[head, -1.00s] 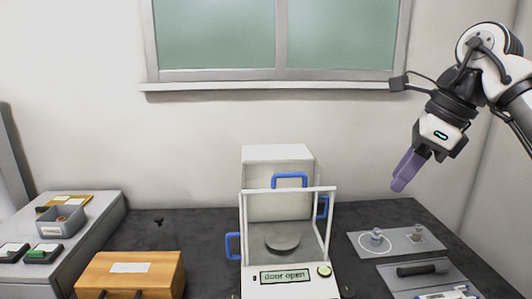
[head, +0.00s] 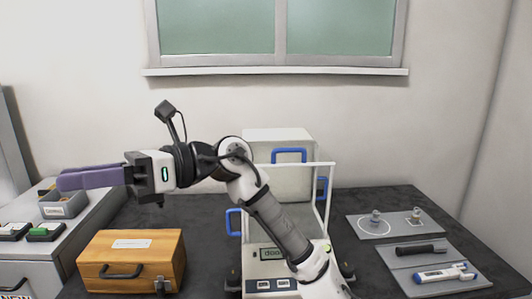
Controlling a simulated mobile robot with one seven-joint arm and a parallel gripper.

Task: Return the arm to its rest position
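My gripper (head: 62,181) has long purple fingers and points left over the left side of the tables, near the grey bin. Its fingers overlap from this side, so I cannot tell whether they are open or shut. I see no object sticking out between them. My white and black arm rises from the bottom right of centre, bends at the elbow and crosses in front of the weighing balance (head: 280,140). It hides the balance's pan and part of its display.
A wooden case (head: 132,258) stands below my gripper. A grey bin (head: 65,206) and small dark boxes (head: 45,232) sit on the left cabinet.

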